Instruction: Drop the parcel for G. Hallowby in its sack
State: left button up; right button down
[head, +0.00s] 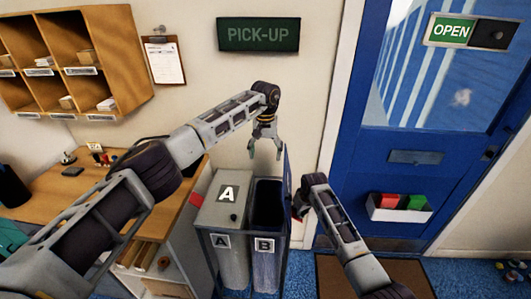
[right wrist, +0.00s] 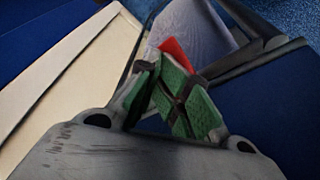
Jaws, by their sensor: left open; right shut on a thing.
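Two sacks hang side by side in a grey stand: sack A (head: 233,268) under a closed grey lid (head: 222,205) marked A, and sack B (head: 265,272), open at the top. A blue lid (head: 287,178) stands raised at the right side of B. My right gripper (right wrist: 164,76) is shut on a small red tab (right wrist: 174,50) beside this lid; the forearm mostly hides this gripper in the head view. My left gripper (head: 265,153) is open and empty, above and behind the sacks. I cannot make out a parcel labelled for G. Hallowby.
Wooden pigeonholes (head: 116,50) with small parcels hang at upper left, beside a clipboard (head: 164,62). A wooden counter (head: 60,190) stands left of the sacks. A blue door (head: 400,180) with a bin of red and green items is at right.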

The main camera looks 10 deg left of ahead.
jog(key=shift+s+a+f+p, duration=0.1)
jog(key=shift+s+f+p, duration=0.1)
jog(key=shift+s+p, duration=0.25)
jog(key=shift+w+r, duration=0.1)
jog(key=shift+w, duration=0.05)
jog(key=shift+w+r+p, duration=0.15)
jog(key=shift+r+p, duration=0.65)
jog(key=shift+r, duration=0.25)
notch_tip(320, 180, up, 9)
dwell(2.1)
jog(key=shift+w+r, duration=0.1)
dwell(0.4)
jog(key=v, duration=1.1)
jog(key=shift+r, duration=0.4)
